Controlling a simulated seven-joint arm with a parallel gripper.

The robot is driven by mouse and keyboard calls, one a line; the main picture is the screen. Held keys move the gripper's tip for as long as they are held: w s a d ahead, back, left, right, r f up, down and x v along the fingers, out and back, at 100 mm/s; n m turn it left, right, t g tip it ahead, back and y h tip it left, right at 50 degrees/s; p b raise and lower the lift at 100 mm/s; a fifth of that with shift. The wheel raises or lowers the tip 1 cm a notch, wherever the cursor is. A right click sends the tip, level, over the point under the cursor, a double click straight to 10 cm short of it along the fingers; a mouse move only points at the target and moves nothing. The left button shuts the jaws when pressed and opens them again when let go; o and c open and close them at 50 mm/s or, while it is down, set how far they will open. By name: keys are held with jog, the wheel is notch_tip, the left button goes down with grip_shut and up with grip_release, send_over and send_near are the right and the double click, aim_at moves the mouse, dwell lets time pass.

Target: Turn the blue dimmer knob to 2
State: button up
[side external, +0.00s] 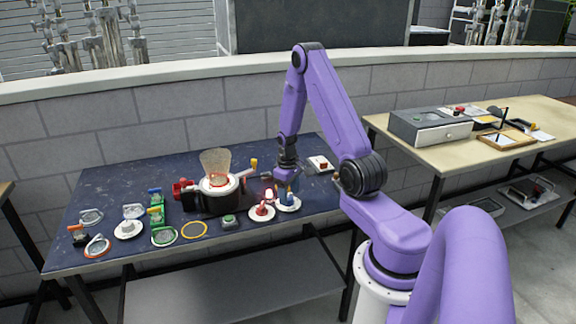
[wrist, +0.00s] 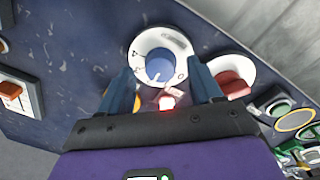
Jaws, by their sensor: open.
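The blue dimmer knob (wrist: 159,65) sits in the middle of a round white dial (wrist: 146,44) in the wrist view. Dark marks show on the dial, but I cannot read the setting for certain. In the side view the blue knob (side external: 289,194) and its white dial (side external: 292,207) are near the table's right front part. My gripper (side external: 287,182) points down just above the knob. In the wrist view its two dark blue fingers are spread apart, one on each side of the knob. I cannot tell whether they touch it.
A red knob on a white dial (side external: 263,213) stands close to the left. A white plate with a red switch (side external: 321,163) lies back right. Several rings and green devices fill the left side.

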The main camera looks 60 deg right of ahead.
notch_tip(320, 180, up, 16)
jog(key=shift+a, duration=0.4)
jog(key=shift+a+f, duration=0.1)
jog(key=shift+a, duration=0.05)
jog(key=a+r+n, duration=0.3)
jog(key=a+n, duration=0.3)
jog(key=a, duration=1.5)
jog(key=s+a+r+n, duration=0.1)
jog(key=s+a+n, duration=0.3)
jog(key=s, duration=0.6)
jog(key=s+a+r+n+y, duration=0.1)
jog(key=s+a+n, duration=0.2)
jog(key=s+a, duration=0.5)
jog(key=shift+s+n, duration=0.4)
jog(key=shift+s, duration=0.85)
